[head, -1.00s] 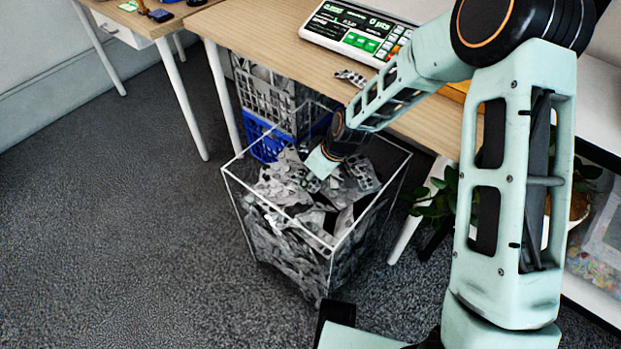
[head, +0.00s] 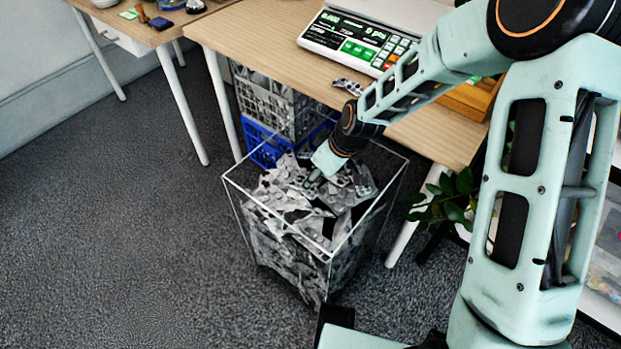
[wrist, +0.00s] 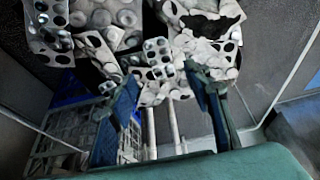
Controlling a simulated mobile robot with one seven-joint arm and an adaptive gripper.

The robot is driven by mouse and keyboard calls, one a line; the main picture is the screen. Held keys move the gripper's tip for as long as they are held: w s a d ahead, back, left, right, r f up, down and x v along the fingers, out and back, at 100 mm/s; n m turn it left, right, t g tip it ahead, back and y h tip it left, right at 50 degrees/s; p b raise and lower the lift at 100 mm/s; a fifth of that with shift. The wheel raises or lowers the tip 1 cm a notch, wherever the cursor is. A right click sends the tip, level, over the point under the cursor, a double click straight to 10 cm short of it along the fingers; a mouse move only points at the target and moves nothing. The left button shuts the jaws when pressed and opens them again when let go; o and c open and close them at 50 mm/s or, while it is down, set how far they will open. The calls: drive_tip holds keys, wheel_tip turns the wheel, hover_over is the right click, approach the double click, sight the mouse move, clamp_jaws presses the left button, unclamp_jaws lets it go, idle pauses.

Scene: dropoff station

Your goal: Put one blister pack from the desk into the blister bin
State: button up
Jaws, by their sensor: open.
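The blister bin (head: 332,256) is a clear, open-topped box on the floor, heaped with silver-grey blister packs. My gripper (head: 318,172) points down over the bin's far part, just above the heap. In the wrist view its two fingers (wrist: 162,78) are spread apart with nothing gripped. A blister pack with dark round pockets (wrist: 158,52) shows beyond the fingertips, in line with the gap; it looks to be on the heap, apart from the fingers. Another blister pack (head: 349,87) lies on the wooden desk (head: 262,50), beside my forearm.
A scale with green keys (head: 355,42) stands on the desk. A grey crate (head: 270,100) and a blue crate (head: 262,143) are stacked under the desk, behind the bin. A plant (head: 448,200) is right of the bin. The carpet to the left is clear.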

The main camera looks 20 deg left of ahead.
drive_tip(key=p+v, duration=0.1)
drive_tip(key=v, duration=0.5)
idle(0.3)
